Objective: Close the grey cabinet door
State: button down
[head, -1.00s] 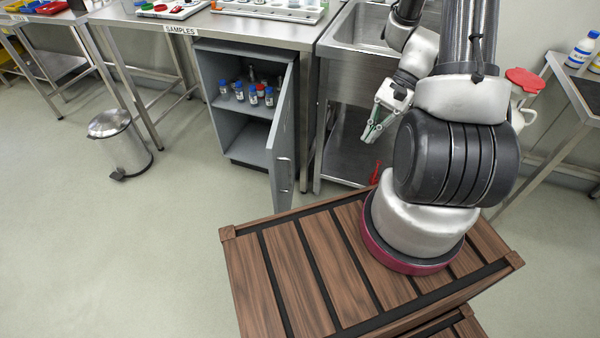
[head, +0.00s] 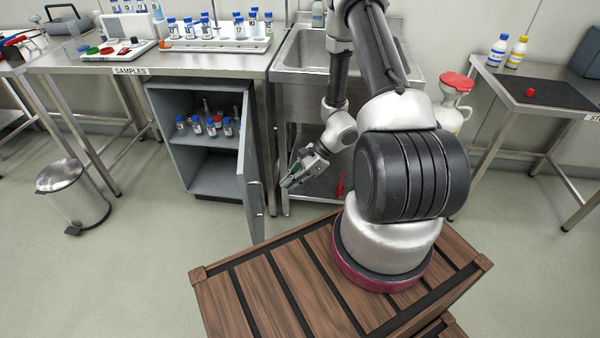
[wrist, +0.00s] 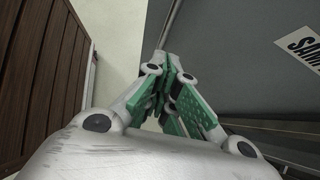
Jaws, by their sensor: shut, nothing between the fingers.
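The grey cabinet (head: 165,145) stands under the samples table, with bottles on its inner shelf. Its grey door (head: 250,172) is hinged at the right side and stands wide open, swung out toward me. My gripper (head: 288,183) is shut and empty, in front of the sink stand, a little to the right of the door and apart from it in the head view. In the wrist view my gripper's green-padded fingers (wrist: 180,75) are together, with a broad grey surface (wrist: 235,60) behind them to the right.
A pedal bin (head: 75,195) stands on the floor at left. Another table (head: 535,90) is at right. Floor before the cabinet is clear.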

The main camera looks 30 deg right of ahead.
aim_at(261, 193)
jog(key=shift+w+a+f, duration=0.15)
jog(key=shift+a+f, duration=0.05)
jog(key=shift+a, duration=0.65)
jog(key=shift+w+a+f, duration=0.15)
jog(key=shift+a+f, duration=0.05)
jog(key=shift+a, duration=0.6)
jog(key=shift+w+a+f, duration=0.15)
jog(key=shift+a+f, duration=0.05)
jog(key=shift+a, duration=0.65)
